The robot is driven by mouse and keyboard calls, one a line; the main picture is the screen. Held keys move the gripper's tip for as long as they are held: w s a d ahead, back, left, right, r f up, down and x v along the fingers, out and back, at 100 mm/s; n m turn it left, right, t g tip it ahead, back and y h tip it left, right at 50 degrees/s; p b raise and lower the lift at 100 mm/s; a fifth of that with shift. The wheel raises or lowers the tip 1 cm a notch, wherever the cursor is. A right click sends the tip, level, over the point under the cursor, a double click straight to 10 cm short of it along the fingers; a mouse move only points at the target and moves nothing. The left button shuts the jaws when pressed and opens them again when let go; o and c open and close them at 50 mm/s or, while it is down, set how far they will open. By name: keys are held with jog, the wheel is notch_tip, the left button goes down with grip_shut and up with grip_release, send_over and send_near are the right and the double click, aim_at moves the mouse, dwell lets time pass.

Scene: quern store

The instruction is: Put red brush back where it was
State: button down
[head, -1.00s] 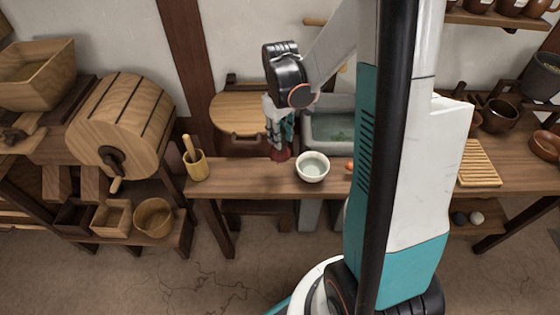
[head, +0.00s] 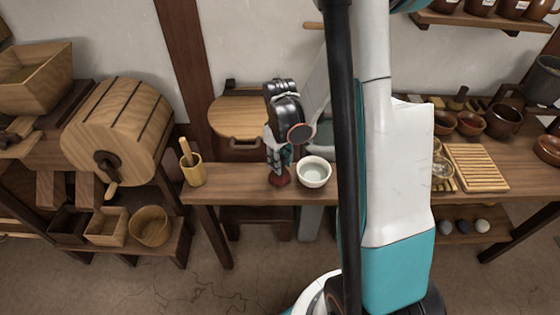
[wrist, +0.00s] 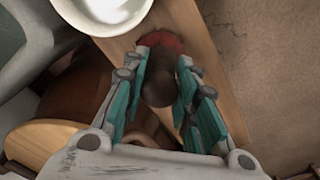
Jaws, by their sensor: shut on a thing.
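The red brush, with red bristles (head: 280,181) and a dark brown handle, is in my gripper (head: 279,166). My gripper points down over the left part of the wooden bench (head: 240,185), just left of the pale bowl (head: 314,172). In the wrist view the brown handle (wrist: 158,88) lies between my fingers (wrist: 162,80), and the red bristles (wrist: 162,41) show beyond them. The bristles are at or just above the bench top; I cannot tell whether they touch. My fingers hide most of the handle in the head view.
A wooden cup with a pestle (head: 193,168) stands left on the bench. The bowl also shows in the wrist view (wrist: 104,15). A round wooden lid (head: 240,115) is behind. A slatted rack (head: 476,167) and several dark bowls are at right. My column hides the bench's middle.

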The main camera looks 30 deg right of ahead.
jog(key=shift+f, duration=0.1)
jog(key=c, duration=1.3)
grip_release()
notch_tip(320, 180, up, 12)
jog(key=p, duration=0.5)
jog(key=s+a+r+t+p, duration=0.1)
jog(key=s+a+r, duration=0.1)
jog(key=a+r, duration=0.35)
jog(key=s+a+r+t+p, duration=0.1)
jog(key=s+a+r+t, duration=0.15)
jog(key=r, duration=0.55)
jog(key=s+a+r+t, duration=0.1)
jog(key=s+a, duration=0.1)
jog(key=s+a+m+t+b, duration=0.1)
jog(key=s+a, duration=0.1)
jog(key=s, duration=0.1)
jog(key=s+a+r+m+t+b, duration=0.1)
jog(key=s+a, duration=0.1)
jog(key=s, duration=0.1)
jog(key=shift+a+r+t, duration=0.1)
jog(key=shift+r+t, duration=0.15)
jog(key=shift+r, duration=0.05)
